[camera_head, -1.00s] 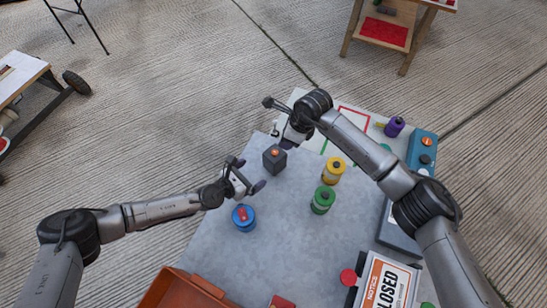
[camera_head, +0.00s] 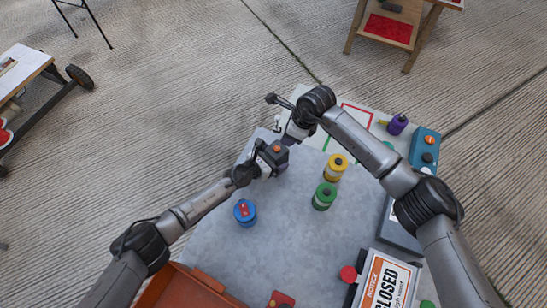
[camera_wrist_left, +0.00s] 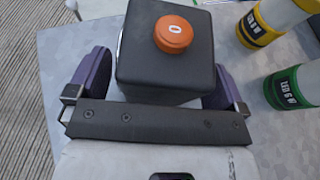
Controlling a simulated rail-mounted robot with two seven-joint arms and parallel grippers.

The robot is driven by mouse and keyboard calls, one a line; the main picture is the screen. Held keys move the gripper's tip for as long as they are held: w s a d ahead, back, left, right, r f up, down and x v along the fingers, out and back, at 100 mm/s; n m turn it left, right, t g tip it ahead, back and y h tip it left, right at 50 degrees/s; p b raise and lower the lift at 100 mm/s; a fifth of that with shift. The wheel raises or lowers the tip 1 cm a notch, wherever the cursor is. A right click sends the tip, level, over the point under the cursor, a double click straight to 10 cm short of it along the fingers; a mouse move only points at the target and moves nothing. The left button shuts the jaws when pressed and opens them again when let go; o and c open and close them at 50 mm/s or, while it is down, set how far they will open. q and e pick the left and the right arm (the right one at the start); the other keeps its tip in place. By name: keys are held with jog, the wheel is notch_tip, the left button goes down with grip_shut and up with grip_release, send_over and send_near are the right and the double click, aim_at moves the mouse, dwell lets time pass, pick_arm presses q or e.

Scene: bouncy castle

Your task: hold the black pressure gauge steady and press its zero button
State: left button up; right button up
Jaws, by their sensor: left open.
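The black pressure gauge (camera_head: 273,154) is a dark box with an orange button (camera_head: 277,149) on top, standing near the table's far left edge. In the left wrist view the gauge (camera_wrist_left: 165,75) fills the upper middle, and its button (camera_wrist_left: 174,33) is marked 0. My left gripper (camera_head: 266,156) is open around the gauge; in the left wrist view its purple-padded fingers (camera_wrist_left: 160,80) stand on either side, with a gap visible at least on the left. My right gripper (camera_head: 285,125) is just beyond the gauge, partly hidden by its own wrist; its jaws are unclear.
A yellow canister (camera_head: 336,167) and a green canister (camera_head: 324,196) stand right of the gauge. A blue canister (camera_head: 244,212) stands nearer the front. An orange bin (camera_head: 190,287) and a closed sign (camera_head: 386,284) are at the front. The table's middle (camera_head: 285,230) is clear.

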pick_arm(q)
jog(key=shift+f, duration=0.3)
jog(key=shift+c, duration=0.3)
jog(key=c, duration=1.2)
pick_arm(e)
grip_shut()
dwell(1.1)
